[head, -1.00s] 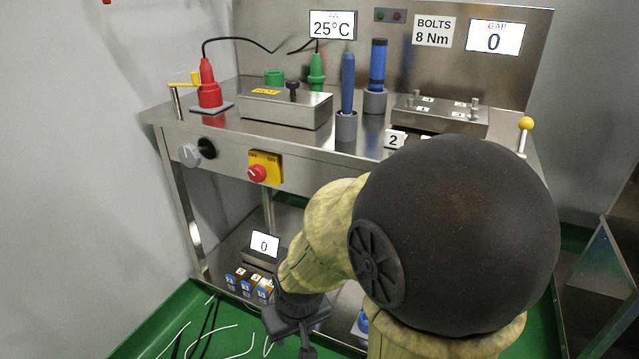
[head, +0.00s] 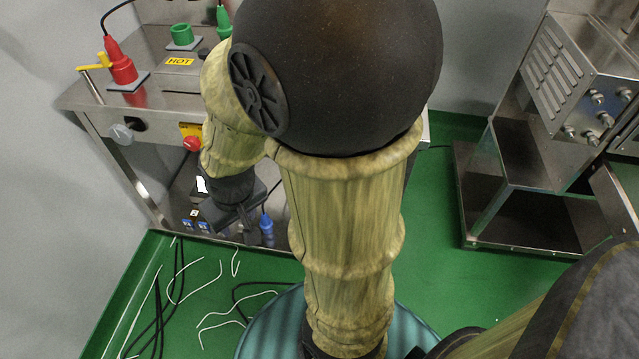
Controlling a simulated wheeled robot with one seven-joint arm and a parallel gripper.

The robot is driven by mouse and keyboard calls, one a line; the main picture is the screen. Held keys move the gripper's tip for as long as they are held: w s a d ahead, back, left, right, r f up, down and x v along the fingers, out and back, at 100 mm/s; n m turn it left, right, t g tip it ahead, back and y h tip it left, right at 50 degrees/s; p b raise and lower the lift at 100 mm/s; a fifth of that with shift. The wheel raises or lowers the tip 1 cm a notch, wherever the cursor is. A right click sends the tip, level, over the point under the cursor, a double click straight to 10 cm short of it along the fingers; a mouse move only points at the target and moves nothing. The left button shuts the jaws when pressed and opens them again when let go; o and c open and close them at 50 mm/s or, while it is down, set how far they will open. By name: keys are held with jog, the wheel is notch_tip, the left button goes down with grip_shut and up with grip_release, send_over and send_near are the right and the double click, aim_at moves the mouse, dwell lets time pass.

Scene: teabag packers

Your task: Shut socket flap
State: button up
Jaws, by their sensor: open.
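On the steel table's left part, a red plug with a black cable (head: 121,66) stands upright on a small grey plate. An open green socket (head: 182,35) stands behind it to the right, on its own grey plate. A green plug (head: 223,22) shows partly beside my arm. I cannot make out which part is the socket flap; none shows clearly. My gripper (head: 245,226) hangs low in front of the table's lower shelf, open and apart from the sockets. Its fingers are small and dark, and my arm hides much of the table.
A yellow lever (head: 96,66) juts out beside the red plug. A grey knob (head: 121,134) and a red switch (head: 192,143) sit on the table's front. Loose cables (head: 215,290) lie on the green floor. A steel machine (head: 560,100) stands at right.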

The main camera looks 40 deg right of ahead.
jog(key=w+p+v, duration=0.3)
jog(key=p+v, duration=1.2)
jog(key=v, duration=0.1)
jog(key=w+r+p+v, duration=0.1)
jog(key=w+p+v, duration=0.3)
jog(key=p+v, duration=1.1)
jog(key=w+r+p+v, duration=0.1)
jog(key=w+p+v, duration=0.2)
jog(key=p+v, duration=1.3)
jog(key=shift+w+r+p, duration=0.3)
jog(key=shift+r+p, duration=0.2)
jog(key=shift+r, duration=0.1)
jog(key=shift+c, duration=0.8)
jog(key=shift+f, duration=0.1)
